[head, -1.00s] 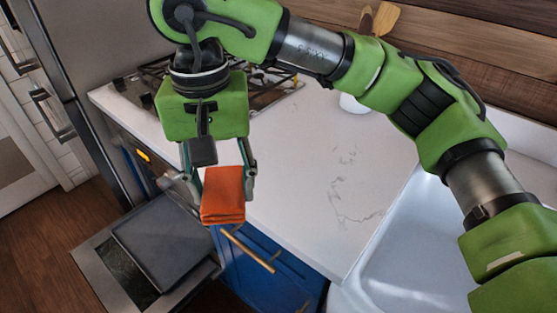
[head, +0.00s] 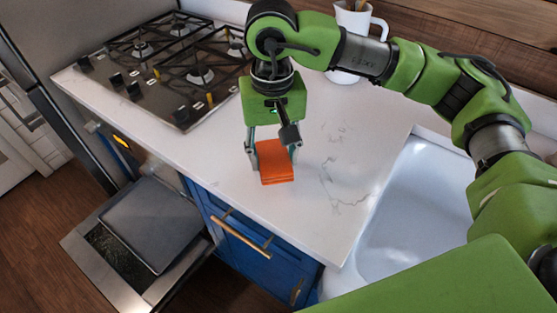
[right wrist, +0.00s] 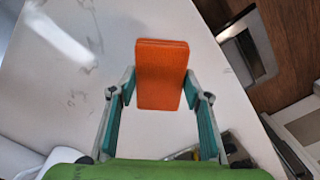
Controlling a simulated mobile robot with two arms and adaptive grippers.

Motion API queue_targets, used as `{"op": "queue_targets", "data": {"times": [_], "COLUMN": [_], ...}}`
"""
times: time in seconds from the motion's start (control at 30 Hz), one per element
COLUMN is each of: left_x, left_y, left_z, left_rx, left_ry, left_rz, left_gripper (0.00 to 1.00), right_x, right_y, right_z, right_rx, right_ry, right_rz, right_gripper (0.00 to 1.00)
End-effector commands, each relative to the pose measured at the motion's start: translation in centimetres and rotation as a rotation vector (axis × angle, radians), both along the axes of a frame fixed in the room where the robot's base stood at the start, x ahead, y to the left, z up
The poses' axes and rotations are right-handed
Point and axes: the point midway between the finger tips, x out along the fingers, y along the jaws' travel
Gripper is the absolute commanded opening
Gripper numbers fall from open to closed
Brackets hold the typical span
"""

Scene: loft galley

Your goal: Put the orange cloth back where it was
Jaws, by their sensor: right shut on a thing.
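The orange cloth (head: 275,166) is a folded, flat rectangular pad. My right gripper (head: 272,154) is shut on it, pointing down over the white marble countertop (head: 310,215). In the right wrist view the cloth (right wrist: 162,75) lies between the two fingertips of the right gripper (right wrist: 162,92), extending beyond them. I cannot tell whether its lower edge touches the counter. My left gripper is not in view.
A gas cooktop (head: 180,60) stands at back left, a white sink (head: 415,200) at right. A white pitcher (head: 358,40) with utensils is behind my right arm. The oven door (head: 130,245) hangs open below the counter's front edge. Counter around the cloth is clear.

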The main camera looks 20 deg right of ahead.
Motion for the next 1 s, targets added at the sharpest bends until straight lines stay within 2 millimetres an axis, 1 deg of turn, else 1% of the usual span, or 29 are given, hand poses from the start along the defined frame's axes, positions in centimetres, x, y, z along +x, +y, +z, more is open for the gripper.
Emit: {"op": "queue_targets", "data": {"times": [0.03,0.13,0.2,0.3,0.4,0.53,0.67,0.8,0.83,0.87,0.9,1.0], "left_x": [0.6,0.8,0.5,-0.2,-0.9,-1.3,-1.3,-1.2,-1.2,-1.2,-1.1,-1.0], "left_y": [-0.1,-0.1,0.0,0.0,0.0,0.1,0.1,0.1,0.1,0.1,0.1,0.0], "left_z": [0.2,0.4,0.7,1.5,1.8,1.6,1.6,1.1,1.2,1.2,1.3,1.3], "left_rx": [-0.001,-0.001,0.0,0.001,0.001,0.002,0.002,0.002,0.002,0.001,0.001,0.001], "left_ry": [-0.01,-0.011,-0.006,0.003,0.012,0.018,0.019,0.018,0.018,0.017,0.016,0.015], "left_rz": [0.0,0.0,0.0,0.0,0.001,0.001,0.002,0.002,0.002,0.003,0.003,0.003], "left_gripper": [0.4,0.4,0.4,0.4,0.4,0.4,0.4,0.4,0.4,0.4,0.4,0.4], "right_x": [0.1,0.2,0.3,0.2,0.3,0.4,0.4,0.3,0.3,0.3,0.3,0.3], "right_y": [-0.2,-0.7,-1.4,-1.2,-1.2,-1.1,-1.1,-1.1,-1.1,-1.1,-1.1,-1.1], "right_z": [-0.2,-0.8,-1.6,-3.0,-4.1,-4.4,-4.4,-4.8,-4.7,-4.6,-4.6,-4.6], "right_rx": [0.0,0.0,-0.002,-0.001,-0.001,0.001,0.001,0.001,0.0,0.0,0.0,0.0], "right_ry": [0.001,0.001,0.003,0.004,0.002,-0.001,-0.001,-0.001,0.0,0.0,0.0,0.0], "right_rz": [-0.001,-0.001,-0.002,0.0,0.0,0.0,0.0,0.0,0.0,0.0,0.0,0.0], "right_gripper": [0.24,0.24,0.24,0.24,0.24,0.24,0.24,0.24,0.49,0.57,0.61,0.61]}}
